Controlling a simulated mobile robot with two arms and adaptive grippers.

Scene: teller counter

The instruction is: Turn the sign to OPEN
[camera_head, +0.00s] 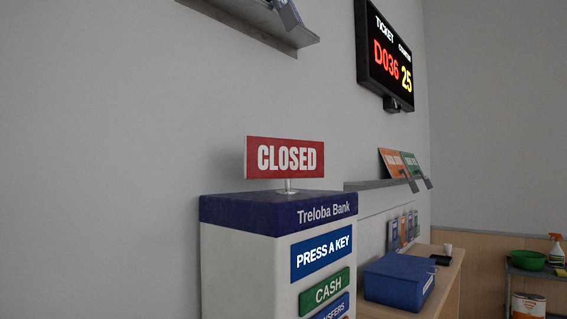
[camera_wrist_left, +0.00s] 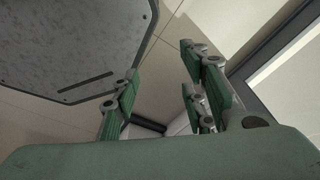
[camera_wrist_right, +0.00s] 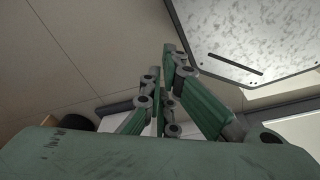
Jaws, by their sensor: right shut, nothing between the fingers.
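The sign (camera_head: 285,158) is a red board with white letters reading CLOSED. It stands upright on a short metal post (camera_head: 288,185) on top of the white kiosk with a dark blue band (camera_head: 278,212) reading Treloba Bank. Neither gripper shows in the head view, and the sign shows in neither wrist view. My left gripper (camera_wrist_left: 160,85) is open and empty, its green fingers apart. My right gripper (camera_wrist_right: 168,65) is shut with nothing in it, its fingers close together.
Kiosk panels include PRESS A KEY (camera_head: 321,257) and CASH (camera_head: 325,290). A blue box (camera_head: 398,281) sits on a wooden counter to the right. A wall shelf (camera_head: 262,28) hangs above left, a ticket screen (camera_head: 385,60) above right. Space around the sign looks clear.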

